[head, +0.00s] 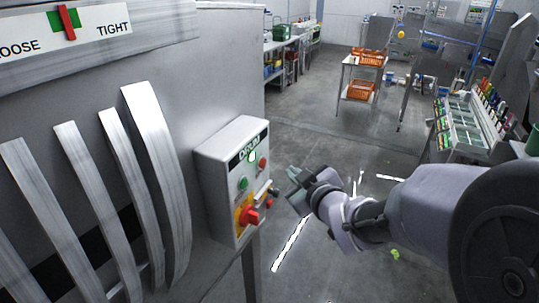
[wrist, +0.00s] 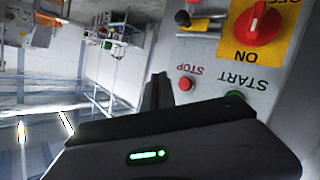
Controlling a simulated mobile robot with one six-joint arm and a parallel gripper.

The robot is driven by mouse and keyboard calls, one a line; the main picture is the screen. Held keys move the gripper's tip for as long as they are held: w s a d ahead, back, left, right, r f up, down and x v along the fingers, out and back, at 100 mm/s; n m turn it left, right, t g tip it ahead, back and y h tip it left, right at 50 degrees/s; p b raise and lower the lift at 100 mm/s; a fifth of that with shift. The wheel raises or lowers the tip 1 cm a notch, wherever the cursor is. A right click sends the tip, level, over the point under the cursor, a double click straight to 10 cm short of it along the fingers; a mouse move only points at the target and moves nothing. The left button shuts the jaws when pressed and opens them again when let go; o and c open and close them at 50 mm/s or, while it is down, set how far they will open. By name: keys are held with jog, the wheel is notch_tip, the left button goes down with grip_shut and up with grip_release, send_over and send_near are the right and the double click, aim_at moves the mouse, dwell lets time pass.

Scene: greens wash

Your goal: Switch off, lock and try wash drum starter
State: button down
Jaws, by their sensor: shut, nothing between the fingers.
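The grey starter box (head: 228,178) is mounted at the right end of the drum machine. Its face carries a green START button (wrist: 236,97), a red STOP button (wrist: 186,84) and a red rotary switch (head: 249,215) on a yellow plate. A pale lamp (head: 252,156) shows under the label. My gripper (head: 293,177) is shut and empty, just right of the box face, apart from it in the head view.
A dark knob (head: 273,191) sticks out beside the switch. Curved metal slats (head: 150,180) and a LOOSE/TIGHT sign (head: 95,32) are on the machine at left. A cart with orange crates (head: 366,57) stands behind. A rack of coloured items (head: 470,120) is at right. Open floor lies between.

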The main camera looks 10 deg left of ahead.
aim_at(262, 163)
jog(key=shift+w+a+b, duration=0.25)
jog(key=shift+a, duration=0.45)
jog(key=shift+w+a+b, duration=0.2)
jog(key=shift+w+a, duration=0.05)
jog(key=shift+a, duration=0.4)
jog(key=shift+w+a+b, duration=0.25)
jog(key=shift+a, duration=0.45)
jog(key=shift+a, duration=0.1)
dwell(0.3)
jog(key=shift+w+a+b, duration=0.15)
jog(key=shift+a+b, duration=0.15)
jog(key=shift+b, duration=0.15)
jog(key=shift+w+a+b, duration=0.15)
jog(key=shift+a+b, duration=0.25)
dwell(0.5)
dwell(0.4)
jog(key=shift+s+d, duration=0.3)
jog(key=shift+d, duration=0.5)
